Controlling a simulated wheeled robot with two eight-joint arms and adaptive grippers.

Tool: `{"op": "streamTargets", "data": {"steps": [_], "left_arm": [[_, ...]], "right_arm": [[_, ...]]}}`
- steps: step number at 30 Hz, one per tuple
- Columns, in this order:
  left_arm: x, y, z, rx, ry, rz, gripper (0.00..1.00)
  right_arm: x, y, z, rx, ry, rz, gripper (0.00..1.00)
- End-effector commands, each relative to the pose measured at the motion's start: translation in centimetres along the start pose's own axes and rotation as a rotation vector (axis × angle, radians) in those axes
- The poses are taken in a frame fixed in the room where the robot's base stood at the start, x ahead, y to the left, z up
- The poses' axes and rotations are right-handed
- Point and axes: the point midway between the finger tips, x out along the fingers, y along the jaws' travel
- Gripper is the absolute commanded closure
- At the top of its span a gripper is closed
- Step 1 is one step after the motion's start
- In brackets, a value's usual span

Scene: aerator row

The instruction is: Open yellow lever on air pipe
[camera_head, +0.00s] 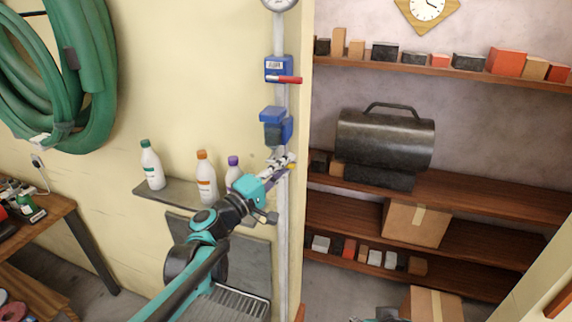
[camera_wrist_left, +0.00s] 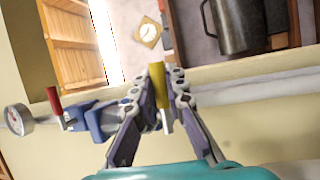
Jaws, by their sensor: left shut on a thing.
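The air pipe (camera_head: 280,210) runs vertically down the corner of the yellow wall. The yellow lever (camera_wrist_left: 157,82) stands between my left gripper's fingers in the left wrist view. Only a small yellow bit of the lever (camera_head: 292,166) shows in the head view, beside the fingertips. My left gripper (camera_head: 284,162) is shut on the lever, with one finger on each side of it. The lever's pivot and valve body are mostly hidden by the fingers. A small piece of my right arm shows at the bottom edge of the head view; its fingers cannot be made out.
Higher on the pipe are a blue filter unit (camera_head: 273,127), a blue valve with a red lever (camera_head: 284,79) and a gauge (camera_head: 280,3). Bottles stand on a small wall shelf (camera_head: 165,194) to the left. Wooden shelves (camera_head: 470,195) with boxes and a black tank (camera_head: 385,140) fill the right.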

Motion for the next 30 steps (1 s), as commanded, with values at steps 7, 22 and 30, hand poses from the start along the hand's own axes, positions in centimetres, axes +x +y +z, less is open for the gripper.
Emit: {"op": "streamTargets", "data": {"steps": [7, 22, 30], "left_arm": [[-0.1, -0.4, 0.1, 0.097, -0.022, -0.041, 1.0], [-0.7, -2.3, -0.4, 0.505, -0.111, -0.209, 1.0], [-1.2, -3.2, -1.0, 0.738, -0.162, -0.306, 1.0]], "right_arm": [[-0.2, 0.0, -0.1, 0.0, 0.0, 0.0, 0.6], [-1.1, 0.0, -0.8, 0.0, 0.0, 0.0, 0.6], [-1.7, 0.0, -1.2, 0.0, 0.0, 0.0, 0.6]]}}
